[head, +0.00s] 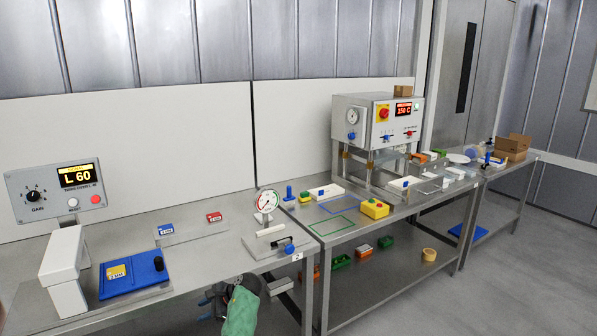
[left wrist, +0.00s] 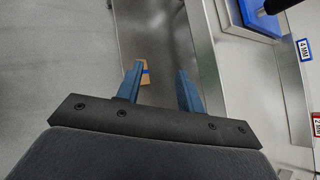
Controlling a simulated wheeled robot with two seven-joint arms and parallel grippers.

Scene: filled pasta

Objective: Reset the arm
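My left gripper (head: 208,303) shows small and dark at the bottom of the head view, in front of the near table's front edge and partly hard to make out. In the left wrist view its two blue fingers (left wrist: 160,72) stand apart with a clear gap and hold nothing. A small orange-brown box with a blue stripe (left wrist: 144,73) shows beyond the left fingertip, apparently well below. My right gripper is not in view.
The near table (head: 205,255) carries a blue tray (head: 133,274), a white scanner-like stand (head: 64,270), small labelled blocks and a dial gauge (head: 268,201). A heated press (head: 377,125) stands on the farther table. Floor on the right is clear.

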